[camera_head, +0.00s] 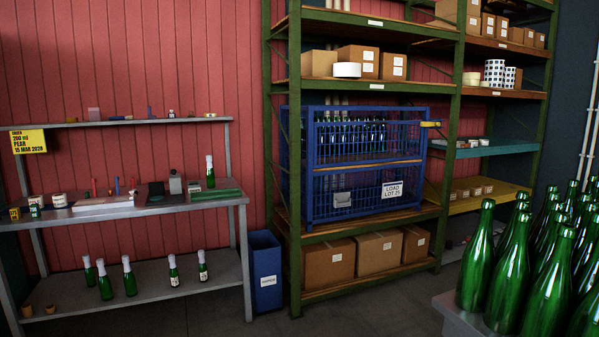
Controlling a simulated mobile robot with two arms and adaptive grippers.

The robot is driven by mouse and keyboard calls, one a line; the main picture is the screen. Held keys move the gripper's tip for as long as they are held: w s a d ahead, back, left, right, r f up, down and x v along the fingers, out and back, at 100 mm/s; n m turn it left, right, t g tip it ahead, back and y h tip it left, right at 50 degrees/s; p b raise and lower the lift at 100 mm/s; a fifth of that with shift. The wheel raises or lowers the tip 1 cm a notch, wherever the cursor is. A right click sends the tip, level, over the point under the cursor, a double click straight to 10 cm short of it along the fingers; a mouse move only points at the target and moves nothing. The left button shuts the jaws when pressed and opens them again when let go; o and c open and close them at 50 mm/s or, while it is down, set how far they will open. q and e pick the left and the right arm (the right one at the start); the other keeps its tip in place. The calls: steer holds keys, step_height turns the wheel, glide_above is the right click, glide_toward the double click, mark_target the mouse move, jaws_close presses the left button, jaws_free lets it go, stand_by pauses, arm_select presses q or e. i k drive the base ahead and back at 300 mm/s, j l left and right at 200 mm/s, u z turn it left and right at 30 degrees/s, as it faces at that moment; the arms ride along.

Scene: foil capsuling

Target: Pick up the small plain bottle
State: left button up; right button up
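Small green bottles with white tops stand upright on the lower shelf of the bench at left. Three look unlabelled: a short bottle (89,274) at the left, a second bottle (105,284) beside it and a third bottle (130,280). Two others, a bottle (174,274) and a bottle (203,267), seem to carry pale labels. One more bottle (210,178) with a white top stands on the bench top. I cannot tell for sure which one is the small plain bottle. Neither of my grippers is in view.
The grey bench (130,208) holds small tools and boxes. A blue bin (266,273) stands between it and the green rack (295,180), which holds cartons and a blue cage (368,185). Large green bottles (477,262) crowd the right foreground. The floor between is clear.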

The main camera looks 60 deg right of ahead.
mark_target(211, 181)
steer(key=z, duration=1.5)
steer(key=i+l, duration=0.2)
steer(key=i, duration=0.3)
steer(key=i+l, duration=0.2)
steer(key=i, duration=0.3)
steer(key=i+l+z, duration=0.1)
steer(key=i, duration=0.4)
steer(key=i+l, duration=0.3)
steer(key=i, duration=0.2)
